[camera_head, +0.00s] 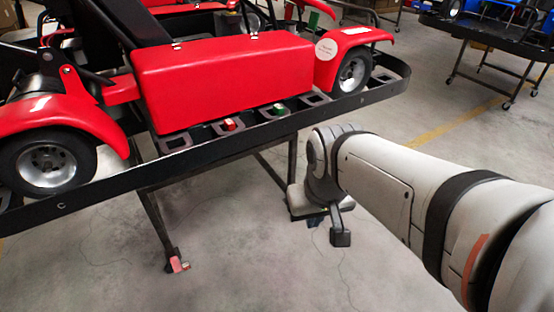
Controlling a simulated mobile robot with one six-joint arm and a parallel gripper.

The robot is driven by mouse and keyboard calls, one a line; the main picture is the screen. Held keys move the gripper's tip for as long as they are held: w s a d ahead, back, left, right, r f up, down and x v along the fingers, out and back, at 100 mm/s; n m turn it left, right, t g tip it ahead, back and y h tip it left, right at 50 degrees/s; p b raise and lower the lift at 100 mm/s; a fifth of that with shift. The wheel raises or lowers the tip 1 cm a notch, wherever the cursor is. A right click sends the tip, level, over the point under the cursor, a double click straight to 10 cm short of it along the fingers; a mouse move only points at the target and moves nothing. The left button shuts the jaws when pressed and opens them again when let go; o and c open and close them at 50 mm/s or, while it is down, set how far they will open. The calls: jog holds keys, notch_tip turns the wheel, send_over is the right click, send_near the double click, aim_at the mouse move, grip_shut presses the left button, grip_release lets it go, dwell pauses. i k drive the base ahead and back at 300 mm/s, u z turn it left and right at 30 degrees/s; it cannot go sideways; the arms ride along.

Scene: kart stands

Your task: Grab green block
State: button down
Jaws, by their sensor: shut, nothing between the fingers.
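A small green block (277,109) sits in a slot along the near black rail of the kart stand (365,98), in front of the red box-shaped bumper. A small red block (229,124) sits in a slot to its left. My gripper (328,228) is below and to the right of the green block, lower than the rail and apart from it. It points downward, is shut and holds nothing. Its fingers are small and partly hidden by the wrist.
A red kart (225,80) with black wheels rests on the stand. The stand's thin legs (157,225) reach the concrete floor near my gripper. Another green piece (313,20) shows behind the kart. A second stand (490,35) is at the upper right. Open floor lies between.

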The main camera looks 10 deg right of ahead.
aim_at(279, 110)
jog(key=u, duration=0.3)
jog(key=k, duration=0.15)
jog(key=z, duration=0.55)
jog(key=i, duration=1)
jog(key=z, duration=2.4)
jog(key=i, duration=1.35)
jog(key=u, duration=1.4)
